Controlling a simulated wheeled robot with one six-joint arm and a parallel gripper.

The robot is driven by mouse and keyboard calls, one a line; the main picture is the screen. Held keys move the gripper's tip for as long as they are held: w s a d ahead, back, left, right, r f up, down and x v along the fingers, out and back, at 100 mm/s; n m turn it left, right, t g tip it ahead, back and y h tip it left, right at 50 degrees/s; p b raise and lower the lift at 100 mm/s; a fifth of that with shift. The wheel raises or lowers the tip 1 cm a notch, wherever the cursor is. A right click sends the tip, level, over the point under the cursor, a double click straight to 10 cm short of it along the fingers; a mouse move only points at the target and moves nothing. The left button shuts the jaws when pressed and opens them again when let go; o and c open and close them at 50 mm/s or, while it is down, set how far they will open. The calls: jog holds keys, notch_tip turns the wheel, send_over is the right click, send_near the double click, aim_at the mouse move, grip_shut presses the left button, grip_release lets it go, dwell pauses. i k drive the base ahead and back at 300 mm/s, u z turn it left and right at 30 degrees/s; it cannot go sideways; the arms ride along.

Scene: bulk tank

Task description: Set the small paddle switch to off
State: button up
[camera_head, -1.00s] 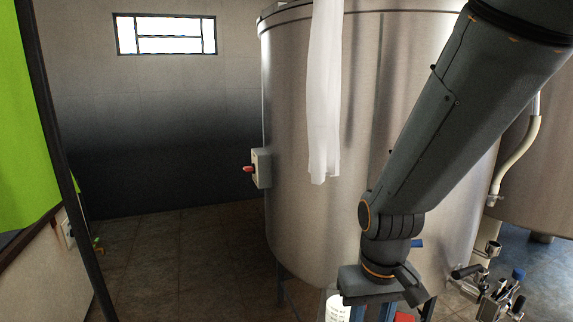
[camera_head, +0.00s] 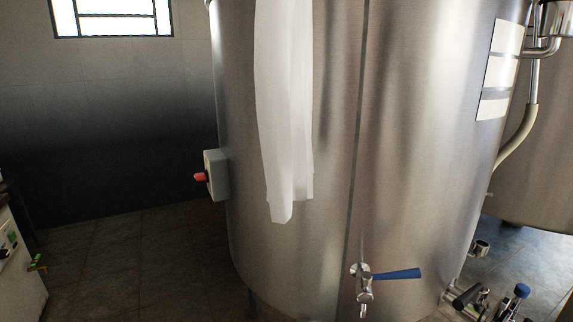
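A small grey box (camera_head: 216,174) is mounted on the left side of the large steel tank (camera_head: 400,150). A red part (camera_head: 200,177) sticks out from its left face; it may be the paddle switch, but its setting is too small to read. My gripper and arm are not in view now.
A white cloth (camera_head: 285,120) hangs down the tank's front. A tap with a blue lever (camera_head: 397,274) sticks out low on the front. More fittings (camera_head: 485,300) stand at the lower right. A white unit (camera_head: 18,265) stands at the left edge. The floor (camera_head: 140,255) between is clear.

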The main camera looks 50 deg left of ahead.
aim_at(201, 177)
jog(key=z, duration=0.75)
jog(key=k, duration=1.5)
jog(key=u, duration=2)
jog(key=i, duration=0.55)
